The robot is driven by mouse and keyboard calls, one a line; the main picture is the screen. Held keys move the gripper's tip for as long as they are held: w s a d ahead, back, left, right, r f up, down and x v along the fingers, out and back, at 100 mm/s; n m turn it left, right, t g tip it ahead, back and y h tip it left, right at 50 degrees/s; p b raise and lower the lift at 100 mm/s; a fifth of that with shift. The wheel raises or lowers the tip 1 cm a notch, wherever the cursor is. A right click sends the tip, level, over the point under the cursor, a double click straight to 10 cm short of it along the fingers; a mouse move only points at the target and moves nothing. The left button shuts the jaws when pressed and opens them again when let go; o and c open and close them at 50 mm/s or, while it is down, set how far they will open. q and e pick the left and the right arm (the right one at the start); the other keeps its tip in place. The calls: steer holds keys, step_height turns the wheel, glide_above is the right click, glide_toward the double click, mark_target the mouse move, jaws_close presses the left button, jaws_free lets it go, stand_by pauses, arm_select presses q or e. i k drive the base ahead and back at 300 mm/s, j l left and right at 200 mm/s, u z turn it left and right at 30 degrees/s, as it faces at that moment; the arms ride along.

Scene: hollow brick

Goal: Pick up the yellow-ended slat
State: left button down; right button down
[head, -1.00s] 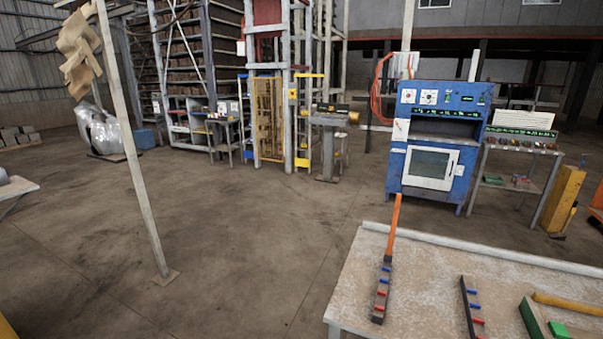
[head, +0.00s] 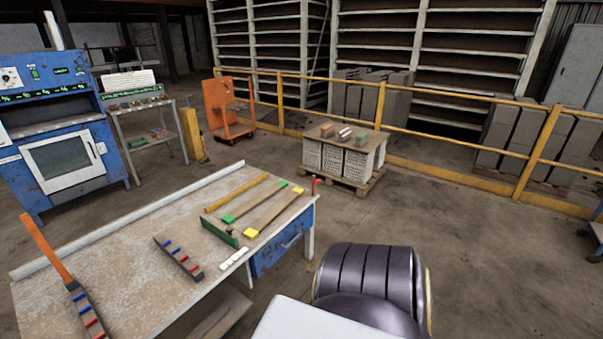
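The yellow-ended slat (head: 273,212) lies on the right part of the worktable (head: 128,232). It is a brown wooden strip with a yellow patch at each end. A similar slat with green ends (head: 254,202) lies beside it on the left, roughly parallel. A green-faced piece (head: 220,233) is at the near end of the slats. Neither of my grippers is in view. A dark, rounded part of my own body fills the bottom centre right, clear of the slat in the picture.
A yellow rod (head: 237,192) lies behind the slats. A dark rack with red and blue marks (head: 178,258) and an orange-handled tool (head: 47,249) lie further left. White pieces (head: 234,257) sit near the front edge. Open floor lies right of the table.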

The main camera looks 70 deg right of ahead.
mark_target(251, 232)
steer(key=z, duration=2.05)
